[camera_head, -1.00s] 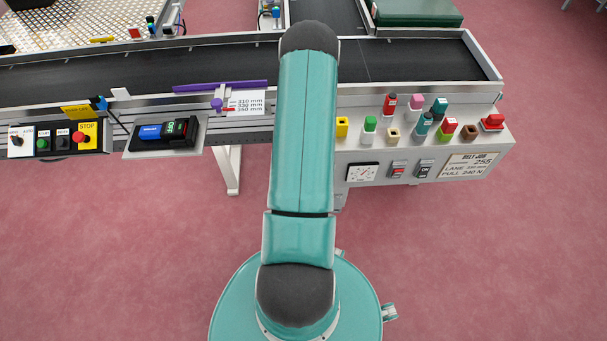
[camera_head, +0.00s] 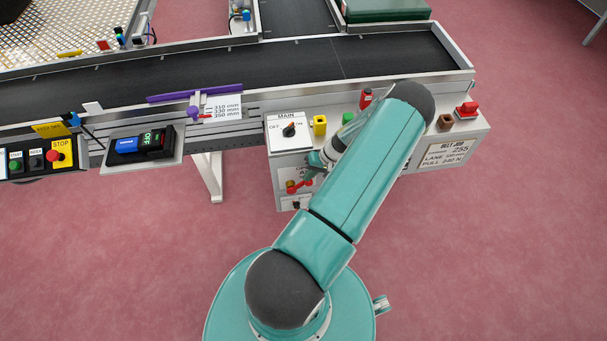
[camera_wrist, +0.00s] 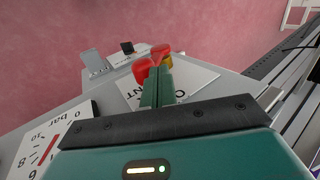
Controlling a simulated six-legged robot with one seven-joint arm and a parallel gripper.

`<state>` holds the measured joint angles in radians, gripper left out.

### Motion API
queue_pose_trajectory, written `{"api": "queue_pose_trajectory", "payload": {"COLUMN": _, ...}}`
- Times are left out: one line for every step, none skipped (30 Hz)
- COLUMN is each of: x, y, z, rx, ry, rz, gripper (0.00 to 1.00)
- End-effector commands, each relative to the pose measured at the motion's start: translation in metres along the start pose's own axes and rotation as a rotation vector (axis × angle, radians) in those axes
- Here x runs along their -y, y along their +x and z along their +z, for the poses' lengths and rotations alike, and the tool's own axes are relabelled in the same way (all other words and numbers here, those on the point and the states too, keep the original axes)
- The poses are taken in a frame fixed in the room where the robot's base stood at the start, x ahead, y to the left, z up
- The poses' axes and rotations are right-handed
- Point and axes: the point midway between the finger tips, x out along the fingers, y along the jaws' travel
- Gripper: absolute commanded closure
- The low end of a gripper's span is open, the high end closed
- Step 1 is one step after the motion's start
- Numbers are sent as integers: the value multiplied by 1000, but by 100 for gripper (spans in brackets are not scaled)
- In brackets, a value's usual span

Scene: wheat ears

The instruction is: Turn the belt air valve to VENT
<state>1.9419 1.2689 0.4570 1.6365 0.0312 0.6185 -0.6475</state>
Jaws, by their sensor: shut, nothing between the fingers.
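The belt air valve has a red handle (camera_head: 300,186) with a yellow part, on the front of the control box below the MAIN switch. In the wrist view, the red handle (camera_wrist: 142,70) shows in two parts, left of and behind my fingertips, with yellow beside it. A white label lies under it, its letters partly hidden; "NT" can be read. My gripper (camera_wrist: 158,80) is shut and empty, its fingers at the handle; I cannot tell whether they touch it. In the head view my fingers are hard to make out beside the valve, and my arm covers part of the box.
The MAIN switch (camera_head: 289,130) and a yellow button (camera_head: 320,125) are on top of the box. A pressure gauge (camera_wrist: 48,145) is close at left in the wrist view. A black knob (camera_wrist: 127,47) lies beyond the valve. The conveyor belt (camera_head: 210,75) runs behind the box.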

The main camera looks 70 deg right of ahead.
Motion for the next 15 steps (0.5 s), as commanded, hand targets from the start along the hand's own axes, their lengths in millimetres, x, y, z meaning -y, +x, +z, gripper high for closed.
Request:
{"api": "queue_pose_trajectory", "payload": {"x": -6, "y": 1, "z": 0, "rx": -3, "ry": 6, "rz": -36, "gripper": 100}}
{"api": "queue_pose_trajectory", "payload": {"x": -9, "y": 1, "z": 0, "rx": -4, "ry": 6, "rz": -57, "gripper": 100}}
{"api": "queue_pose_trajectory", "payload": {"x": -12, "y": 1, "z": 0, "rx": -3, "ry": 5, "rz": -84, "gripper": 100}}
{"api": "queue_pose_trajectory", "payload": {"x": -14, "y": 1, "z": 0, "rx": -2, "ry": 5, "rz": -102, "gripper": 100}}
{"api": "queue_pose_trajectory", "payload": {"x": -16, "y": 2, "z": 0, "rx": -2, "ry": 4, "rz": -119, "gripper": 100}}
{"api": "queue_pose_trajectory", "payload": {"x": -18, "y": 2, "z": 0, "rx": 0, "ry": 1, "rz": -114, "gripper": 100}}
{"api": "queue_pose_trajectory", "payload": {"x": -19, "y": 2, "z": 0, "rx": 1, "ry": 1, "rz": -112, "gripper": 100}}
{"api": "queue_pose_trajectory", "payload": {"x": -21, "y": 2, "z": 0, "rx": 1, "ry": 1, "rz": -112, "gripper": 100}}
{"api": "queue_pose_trajectory", "payload": {"x": -23, "y": 3, "z": 0, "rx": 1, "ry": 1, "rz": -111, "gripper": 100}}
{"api": "queue_pose_trajectory", "payload": {"x": -24, "y": 3, "z": 0, "rx": 1, "ry": 0, "rz": -111, "gripper": 100}}
{"api": "queue_pose_trajectory", "payload": {"x": -26, "y": 3, "z": 0, "rx": 1, "ry": 0, "rz": -110, "gripper": 100}}
{"api": "queue_pose_trajectory", "payload": {"x": -27, "y": 3, "z": 0, "rx": 1, "ry": 0, "rz": -109, "gripper": 100}}
{"api": "queue_pose_trajectory", "payload": {"x": -28, "y": 3, "z": 0, "rx": 1, "ry": 0, "rz": -109, "gripper": 100}}
{"api": "queue_pose_trajectory", "payload": {"x": -29, "y": 3, "z": 0, "rx": 1, "ry": 0, "rz": -109, "gripper": 100}}
{"api": "queue_pose_trajectory", "payload": {"x": -30, "y": 4, "z": 0, "rx": 1, "ry": 0, "rz": -109, "gripper": 100}}
